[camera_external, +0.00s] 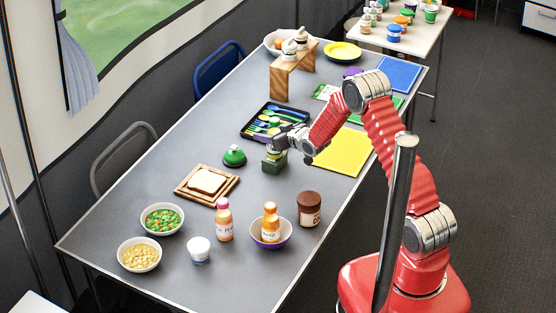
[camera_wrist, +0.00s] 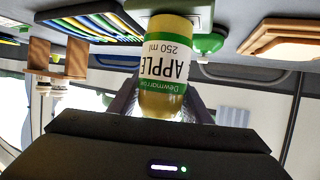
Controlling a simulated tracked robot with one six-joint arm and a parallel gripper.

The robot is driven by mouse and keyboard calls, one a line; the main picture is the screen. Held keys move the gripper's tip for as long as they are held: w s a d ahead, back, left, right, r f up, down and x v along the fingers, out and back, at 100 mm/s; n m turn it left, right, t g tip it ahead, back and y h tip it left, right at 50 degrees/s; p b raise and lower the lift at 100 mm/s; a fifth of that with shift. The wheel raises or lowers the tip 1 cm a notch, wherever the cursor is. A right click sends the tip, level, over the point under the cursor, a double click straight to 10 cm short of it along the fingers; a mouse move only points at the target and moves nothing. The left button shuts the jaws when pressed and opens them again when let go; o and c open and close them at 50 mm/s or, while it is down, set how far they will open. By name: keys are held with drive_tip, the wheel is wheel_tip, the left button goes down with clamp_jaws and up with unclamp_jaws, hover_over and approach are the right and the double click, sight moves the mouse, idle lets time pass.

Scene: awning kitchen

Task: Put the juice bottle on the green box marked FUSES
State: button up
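The juice bottle (camera_wrist: 165,65) has yellow contents and a white and green label reading APPLE. It appears upside down in the wrist view, which is itself inverted. In the external view the bottle (camera_external: 273,152) is upright, partly behind my gripper. It is directly above the green box (camera_external: 275,164), with no clear gap between them. The box also shows behind the bottle in the wrist view (camera_wrist: 199,15); its marking cannot be read. My gripper (camera_external: 279,141) has a finger against each side of the bottle; it also shows in the wrist view (camera_wrist: 163,98).
A black tray (camera_external: 248,132) with coloured utensils lies behind the box. A green domed object (camera_external: 234,156) stands to the left, and a yellow mat (camera_external: 343,153) lies to the right. A bread board (camera_external: 190,196), bowls, bottles and a brown jar (camera_external: 309,210) occupy the near table.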

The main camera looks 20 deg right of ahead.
drive_tip(key=o, duration=0.3)
drive_tip(key=shift+o, duration=0.2)
drive_tip(key=shift+r, duration=0.1)
drive_tip(key=v, duration=1.2)
drive_tip(key=shift+d, duration=0.1)
idle(0.5)
drive_tip(key=s+d+r+m+g+h, duration=0.2)
drive_tip(key=s+d+r+m+h, duration=0.15)
drive_tip(key=s+d+r, duration=0.95)
drive_tip(key=s+d+r+g, duration=0.1)
drive_tip(key=s+r+g, duration=0.1)
drive_tip(key=s, duration=1)
drive_tip(key=s+d+r+m+g+h, duration=0.1)
drive_tip(key=s+r, duration=0.3)
drive_tip(key=s, duration=0.9)
drive_tip(key=shift+s+g, duration=0.35)
drive_tip(key=shift+g, duration=0.55)
